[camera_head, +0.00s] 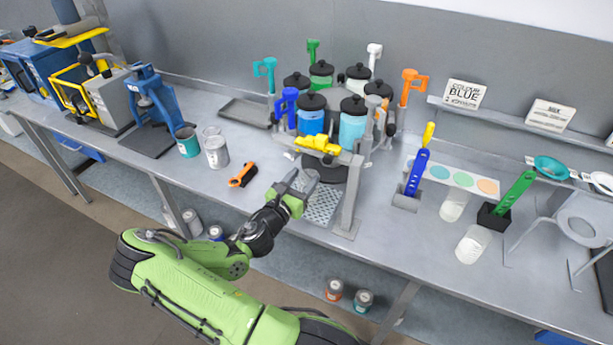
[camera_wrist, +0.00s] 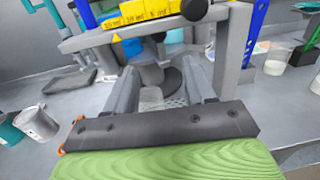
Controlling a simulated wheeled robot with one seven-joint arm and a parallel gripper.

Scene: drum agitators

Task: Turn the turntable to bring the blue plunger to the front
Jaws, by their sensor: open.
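The turntable (camera_head: 377,150) carries a ring of clear, black-lidded canisters. The blue plunger (camera_head: 289,104) stands upright at its front left, beside a canister of blue liquid (camera_head: 311,122); a blue upright also shows at the upper left of the wrist view (camera_wrist: 85,13). Other plungers are teal (camera_head: 265,72), green (camera_head: 313,50), white (camera_head: 374,54) and orange (camera_head: 411,84). My gripper (camera_head: 303,182) is open and empty, low in front of the turntable beside the grey frame. In the wrist view its fingers (camera_wrist: 163,88) point toward the frame, with nothing between them.
A grey frame (camera_head: 351,196) with a yellow scale block (camera_head: 318,145) stands before the turntable, over a perforated tray (camera_head: 322,204). A blue scale stand (camera_head: 416,174) is right.

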